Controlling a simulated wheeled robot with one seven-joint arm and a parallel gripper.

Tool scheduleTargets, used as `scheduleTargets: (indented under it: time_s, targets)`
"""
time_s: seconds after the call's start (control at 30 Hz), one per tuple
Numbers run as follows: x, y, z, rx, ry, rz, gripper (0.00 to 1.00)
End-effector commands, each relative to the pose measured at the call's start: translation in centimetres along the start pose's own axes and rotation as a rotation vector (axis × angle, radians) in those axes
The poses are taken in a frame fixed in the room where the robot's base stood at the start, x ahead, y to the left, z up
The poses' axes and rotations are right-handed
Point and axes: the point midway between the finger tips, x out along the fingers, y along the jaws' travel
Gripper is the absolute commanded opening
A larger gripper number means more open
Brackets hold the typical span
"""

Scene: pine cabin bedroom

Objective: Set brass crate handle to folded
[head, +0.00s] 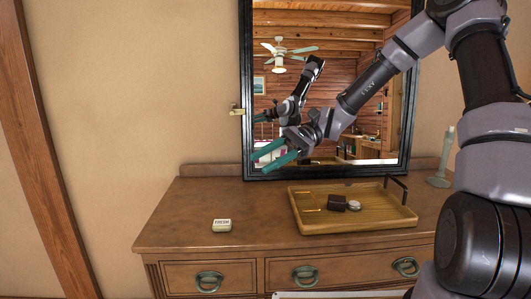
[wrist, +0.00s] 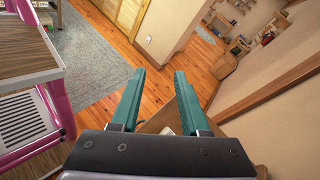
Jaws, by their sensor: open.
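A shallow wooden crate (head: 350,226) sits on the dresser top in the head view. A thin brass-coloured handle (head: 313,210) shows at its left end; it looks low, but its exact angle is hard to tell. A dark handle (head: 397,181) stands upright at the crate's right end. My gripper (head: 260,163) is open and empty, in front of the mirror, above and to the left of the crate, apart from it. Its two teal fingers (wrist: 159,75) are spread in the wrist view, where the crate handles cannot be made out.
The crate holds a small dark box (head: 337,202) and a round light item (head: 354,206). A small "FRESH" tin (head: 222,225) lies left of it on the dresser (head: 180,215). A black-framed mirror (head: 246,95) stands behind. A pale green candlestick (head: 440,180) stands at right.

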Motion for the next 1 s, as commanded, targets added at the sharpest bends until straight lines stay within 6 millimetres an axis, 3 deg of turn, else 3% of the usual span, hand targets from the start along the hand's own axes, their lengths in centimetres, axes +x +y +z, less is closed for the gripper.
scheduleTargets:
  time_s: [0.27,0.67,0.87,1.0]
  targets:
    - [0.8,-1.8,1.4,0.053,-0.103,-0.097,0.45]
    - [0.8,-1.7,1.4,0.052,-0.089,-0.093,0.45]
    - [0.2,1.0,0.7,0.005,0.122,0.012,0.45]
    - [-1.9,3.7,0.4,-0.056,0.359,0.112,0.45]
